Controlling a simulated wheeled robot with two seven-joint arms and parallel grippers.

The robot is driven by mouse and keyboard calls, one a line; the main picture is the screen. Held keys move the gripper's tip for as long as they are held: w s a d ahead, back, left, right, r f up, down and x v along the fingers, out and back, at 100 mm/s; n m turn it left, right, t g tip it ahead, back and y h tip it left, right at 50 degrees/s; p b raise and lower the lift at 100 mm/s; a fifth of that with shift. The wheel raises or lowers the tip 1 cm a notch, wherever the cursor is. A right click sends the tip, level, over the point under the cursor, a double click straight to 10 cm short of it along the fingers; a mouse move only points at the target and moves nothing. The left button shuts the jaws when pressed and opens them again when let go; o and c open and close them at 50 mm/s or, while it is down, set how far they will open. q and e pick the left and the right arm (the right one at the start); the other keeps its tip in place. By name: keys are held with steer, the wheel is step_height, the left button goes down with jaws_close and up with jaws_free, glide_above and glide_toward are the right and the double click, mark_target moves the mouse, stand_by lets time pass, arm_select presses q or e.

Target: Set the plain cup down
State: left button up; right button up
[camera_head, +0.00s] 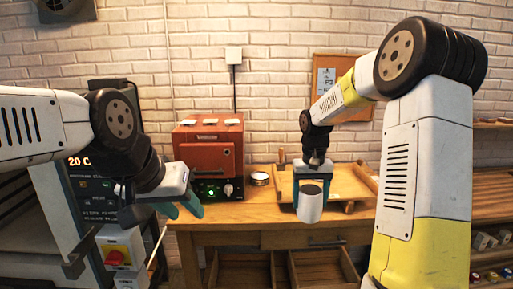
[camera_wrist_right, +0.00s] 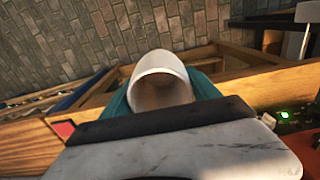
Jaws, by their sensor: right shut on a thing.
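The plain white cup (camera_head: 309,209) is held in my right gripper (camera_head: 311,190), in front of the wooden tray and near the workbench's front edge. It looks roughly upright, with its darker opening toward the top. In the right wrist view the cup (camera_wrist_right: 158,66) sits between the teal fingers, and I see into its hollow inside. Its base appears clear of the bench, but the exact height is hard to tell.
The wooden workbench (camera_head: 225,215) carries a wooden tray (camera_head: 352,185), a small round tin (camera_head: 260,178) and a red oven-like box (camera_head: 208,147) with a green light. The bench top between the box and the tray is mostly free. A control panel (camera_head: 120,246) stands at left.

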steer(key=s+f, duration=0.2)
steer(key=f, duration=0.5)
steer(key=s+a+f, duration=0.1)
steer(key=s+f, duration=0.1)
steer(key=f, duration=0.5)
steer(key=shift+s+f, duration=0.2)
steer(key=shift+s, duration=0.15)
steer(key=shift+d, duration=0.1)
